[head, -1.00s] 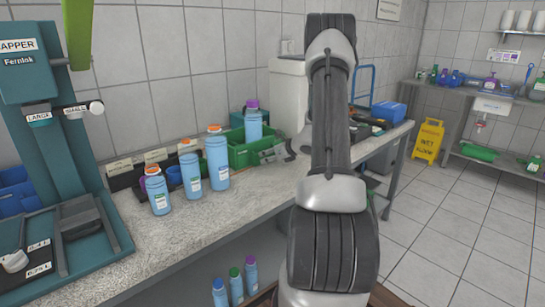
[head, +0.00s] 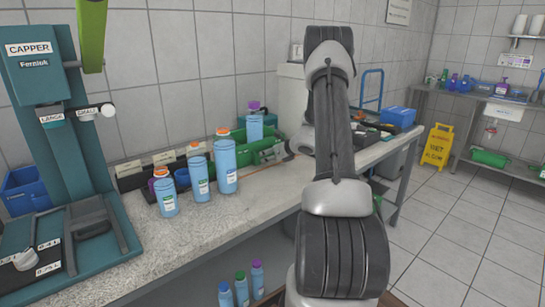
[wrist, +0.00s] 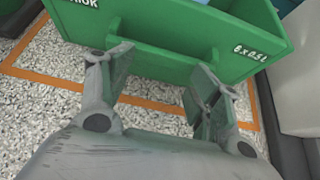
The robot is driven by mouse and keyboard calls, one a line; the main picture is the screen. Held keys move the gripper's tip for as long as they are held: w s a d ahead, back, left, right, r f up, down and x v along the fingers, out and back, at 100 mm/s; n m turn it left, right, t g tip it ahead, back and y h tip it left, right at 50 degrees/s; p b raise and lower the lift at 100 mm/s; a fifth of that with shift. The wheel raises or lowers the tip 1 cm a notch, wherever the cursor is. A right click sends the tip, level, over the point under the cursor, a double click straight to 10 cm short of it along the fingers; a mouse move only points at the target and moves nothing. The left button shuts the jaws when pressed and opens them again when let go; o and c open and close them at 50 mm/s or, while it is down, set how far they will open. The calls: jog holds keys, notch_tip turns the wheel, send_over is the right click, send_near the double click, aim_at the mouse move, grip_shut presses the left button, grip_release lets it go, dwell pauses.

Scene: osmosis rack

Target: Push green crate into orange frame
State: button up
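The green crate (head: 238,151) stands on the bench against the wall, with a blue purple-capped bottle (head: 255,125) in it. In the wrist view the crate's near wall (wrist: 165,62) fills the top, with "6 x 0.5 L" at its right end. The orange frame (wrist: 45,79) is a line on the speckled bench top, running in front of the crate and down its right side.
Several blue bottles with orange caps (head: 225,165) stand in front of the crate. The teal capper (head: 60,140) is at the left. My arm hides part of the bench on the right. A blue crate (head: 398,116) sits farther along.

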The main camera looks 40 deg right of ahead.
jog(key=shift+w, duration=0.1)
jog(key=shift+w+a, duration=0.1)
jog(key=shift+w, duration=0.4)
jog(key=v, duration=0.8)
jog(key=shift+s, duration=0.1)
jog(key=shift+f, duration=0.1)
